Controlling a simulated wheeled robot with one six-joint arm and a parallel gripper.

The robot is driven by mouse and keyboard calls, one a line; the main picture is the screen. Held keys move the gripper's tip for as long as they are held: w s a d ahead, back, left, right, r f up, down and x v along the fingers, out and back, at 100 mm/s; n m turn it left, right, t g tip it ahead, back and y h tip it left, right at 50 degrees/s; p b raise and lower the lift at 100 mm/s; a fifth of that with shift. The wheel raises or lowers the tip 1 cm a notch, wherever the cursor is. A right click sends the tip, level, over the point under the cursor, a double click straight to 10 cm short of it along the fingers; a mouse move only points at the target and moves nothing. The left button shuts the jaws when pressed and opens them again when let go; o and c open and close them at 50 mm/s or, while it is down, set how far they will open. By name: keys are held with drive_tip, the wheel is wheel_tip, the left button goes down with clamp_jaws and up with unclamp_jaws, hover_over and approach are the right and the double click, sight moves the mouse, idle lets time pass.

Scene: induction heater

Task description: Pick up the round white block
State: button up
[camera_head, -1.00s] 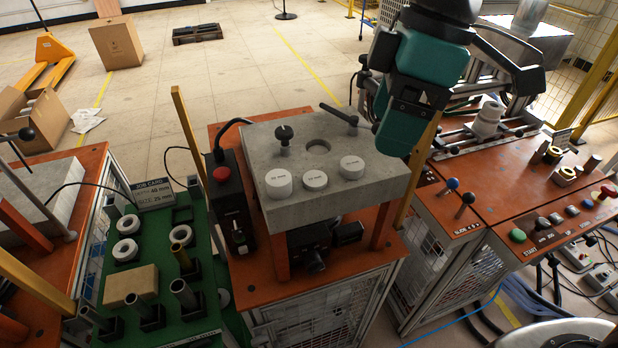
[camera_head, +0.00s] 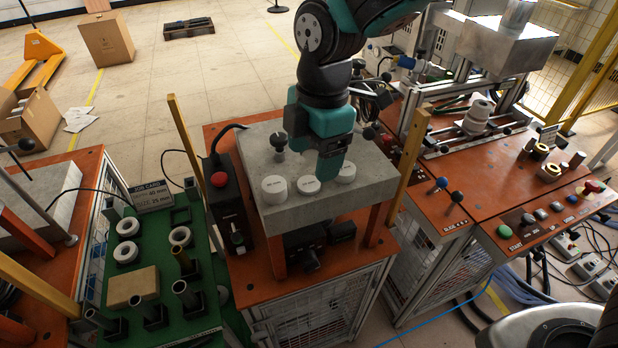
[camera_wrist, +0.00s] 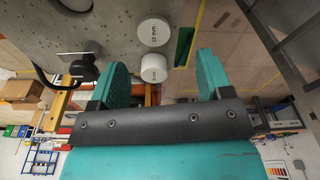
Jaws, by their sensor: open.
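Three round white blocks with small printed labels stand on the grey slab (camera_head: 300,212) in the head view: a larger left block (camera_head: 274,190), a middle block (camera_head: 308,185) and a right block (camera_head: 346,172). My gripper (camera_head: 331,168) points down over the slab, at the middle and right blocks, and partly covers the right one. In the wrist view my gripper (camera_wrist: 162,66) is open with its two green fingers apart. Two white blocks show there, a nearer one (camera_wrist: 153,68) between the fingers in the picture and another (camera_wrist: 153,32) beyond it. I cannot tell whether the fingers touch either.
A black knob (camera_head: 278,141) stands on the slab behind the blocks. A red button box (camera_head: 222,195) is left of the slab. Upright yellow posts (camera_head: 186,140) flank it. A green board (camera_head: 205,318) with rings and tubes is further left.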

sight(310, 183)
drive_tip(key=f+p, duration=0.1)
drive_tip(key=f, duration=0.2)
drive_tip(key=f+p, duration=0.1)
drive_tip(key=f, duration=0.1)
drive_tip(key=shift+w+a+f+p, duration=0.2)
drive_tip(key=shift+w+f+p, duration=0.05)
drive_tip(key=shift+f+p, duration=0.05)
drive_tip(key=c, duration=1)
